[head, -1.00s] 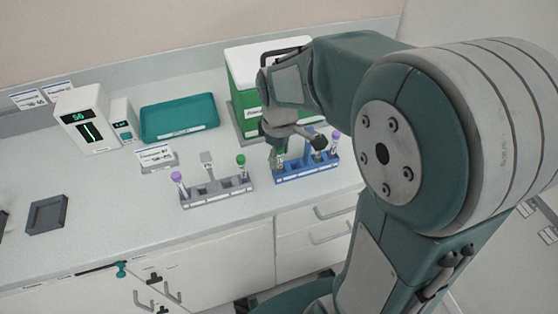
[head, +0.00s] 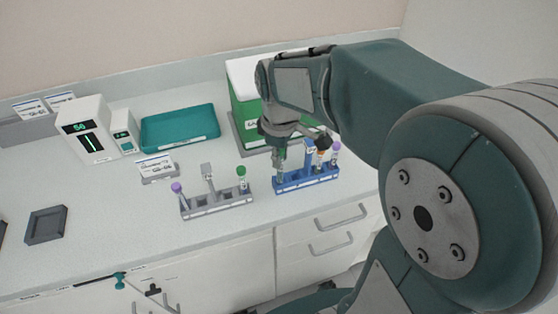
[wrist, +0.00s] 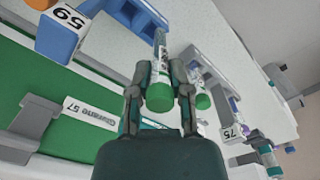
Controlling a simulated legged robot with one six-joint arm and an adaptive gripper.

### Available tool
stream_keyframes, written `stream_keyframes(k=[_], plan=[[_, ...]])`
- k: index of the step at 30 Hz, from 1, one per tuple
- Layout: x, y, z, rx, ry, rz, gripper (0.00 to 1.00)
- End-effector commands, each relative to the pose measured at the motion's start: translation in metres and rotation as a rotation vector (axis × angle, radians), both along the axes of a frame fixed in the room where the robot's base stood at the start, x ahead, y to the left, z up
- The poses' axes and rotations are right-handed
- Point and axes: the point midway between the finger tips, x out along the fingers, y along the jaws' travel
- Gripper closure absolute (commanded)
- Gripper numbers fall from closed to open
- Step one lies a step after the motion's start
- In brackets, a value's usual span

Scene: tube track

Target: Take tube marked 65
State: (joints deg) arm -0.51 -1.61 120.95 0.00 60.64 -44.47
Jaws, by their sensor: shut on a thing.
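My gripper (wrist: 160,88) is shut on a green-capped tube (wrist: 158,92), with a finger on each side of it below the cap. The tube has a pale label whose number I cannot read. In the head view my gripper (head: 281,150) is over the left end of the blue rack (head: 306,182). I cannot tell whether the tube's lower end is still in its slot. The rack's tag (wrist: 67,18) appears upside down in the wrist view.
The grey rack (head: 217,203) beside it holds a purple-capped tube (head: 178,191) and a green-capped tube (head: 241,175). The green box (head: 240,108) stands close behind my gripper. A teal tray (head: 180,128) and a display device (head: 85,128) are at the back left.

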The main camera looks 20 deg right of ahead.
Motion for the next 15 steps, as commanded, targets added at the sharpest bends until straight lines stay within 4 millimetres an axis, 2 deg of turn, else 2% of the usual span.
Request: stream_keyframes(k=[11, 15], plan=[[-0.038, 0.011, 0.048, 0.0, -0.004, 0.001, 1.0], [-0.056, 0.015, 0.055, 0.0, -0.003, 0.002, 1.0]])
